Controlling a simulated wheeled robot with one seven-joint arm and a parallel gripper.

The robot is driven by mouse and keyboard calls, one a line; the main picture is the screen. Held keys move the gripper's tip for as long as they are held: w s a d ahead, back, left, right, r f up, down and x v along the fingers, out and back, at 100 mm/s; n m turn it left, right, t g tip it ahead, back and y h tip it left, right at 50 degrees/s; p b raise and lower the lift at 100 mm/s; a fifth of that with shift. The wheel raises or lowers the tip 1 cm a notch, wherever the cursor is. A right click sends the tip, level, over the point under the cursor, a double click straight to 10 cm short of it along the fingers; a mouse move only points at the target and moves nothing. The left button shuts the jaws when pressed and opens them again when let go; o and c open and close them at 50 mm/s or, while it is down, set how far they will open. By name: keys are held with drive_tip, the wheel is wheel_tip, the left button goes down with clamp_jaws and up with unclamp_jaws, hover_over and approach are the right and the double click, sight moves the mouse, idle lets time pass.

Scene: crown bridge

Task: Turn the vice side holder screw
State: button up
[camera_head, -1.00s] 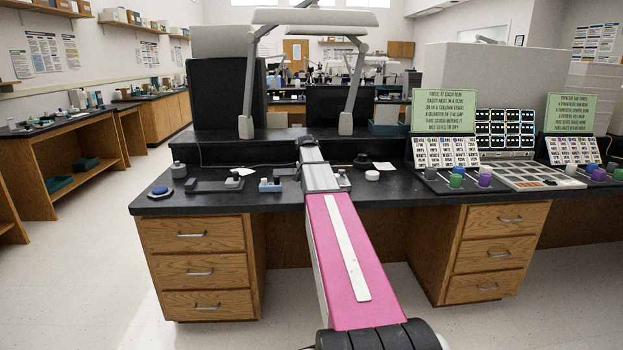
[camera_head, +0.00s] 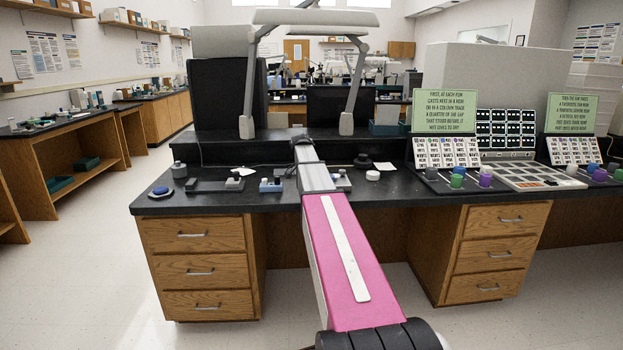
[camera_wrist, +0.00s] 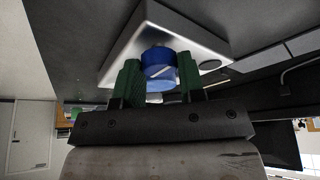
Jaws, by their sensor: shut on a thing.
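In the wrist view, a blue round screw knob (camera_wrist: 158,62) with a white line across its face stands out from a pale metal block (camera_wrist: 120,62). My gripper (camera_wrist: 160,76) has green fingers, one on each side of the knob, and is shut on it. The knob's sides are partly hidden by the fingers. In the head view my arm reaches over the dark bench and hides the gripper and the knob. A pale block edge (camera_head: 342,181) shows just right of the arm.
On the dark bench top (camera_head: 420,190), a small blue-and-grey fixture (camera_head: 270,186) and a dark clamp-like piece (camera_head: 212,186) lie left of my arm. A white round piece (camera_head: 373,175) lies right of it. Coloured knobs and a panel (camera_head: 520,176) stand farther right. A lamp frame (camera_head: 247,100) rises behind.

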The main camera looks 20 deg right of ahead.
drive_tip(key=o, duration=0.9)
drive_tip(key=v, duration=1)
drive_tip(key=shift+s+a+r, duration=0.1)
drive_tip(key=shift+r, duration=0.25)
